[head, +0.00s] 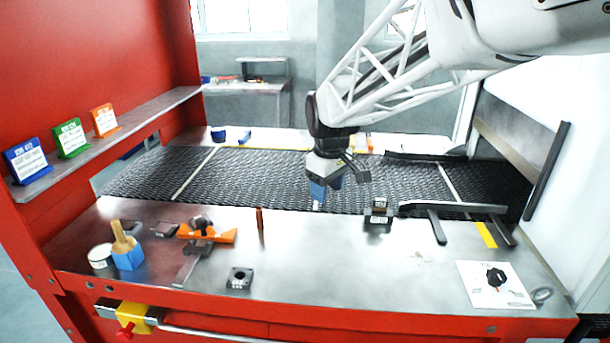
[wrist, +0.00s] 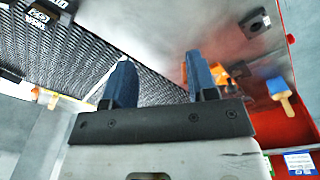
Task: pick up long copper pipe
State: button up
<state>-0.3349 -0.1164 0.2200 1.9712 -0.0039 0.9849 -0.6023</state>
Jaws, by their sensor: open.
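A narrow copper-brown piece (head: 260,219), which looks like the copper pipe, shows near the back edge of the metal bench, left of my gripper. I cannot tell whether it stands upright or lies pointing away. My gripper (head: 318,203) hangs above the back part of the bench, near the mesh belt, to the right of that piece and apart from it. In the wrist view my gripper (wrist: 160,65) has its two blue fingers spread with nothing between them. The pipe is not clearly identifiable in the wrist view.
The mesh belt (head: 265,178) runs behind the bench. A dark square block (head: 239,279) sits in front. The bench middle is clear.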

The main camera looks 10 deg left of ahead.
jog(key=w+a+f+n, duration=0.35)
jog(key=w+a, duration=0.35)
jog(key=a, duration=0.4)
jog(key=n+g, duration=0.1)
jog(key=n, duration=0.2)
send_over(259, 208)
jog(key=shift+m, duration=0.25)
jog(key=f, duration=0.5)
jog(key=shift+s+f, duration=0.15)
jog(key=shift+s, duration=0.05)
jog(key=shift+f, duration=0.1)
jog(key=shift+f, duration=1.25)
jog(key=shift+f, duration=0.1)
jog(key=shift+w+d+f, duration=0.1)
jog(key=shift+f, duration=2.35)
jog(key=shift+c, duration=0.5)
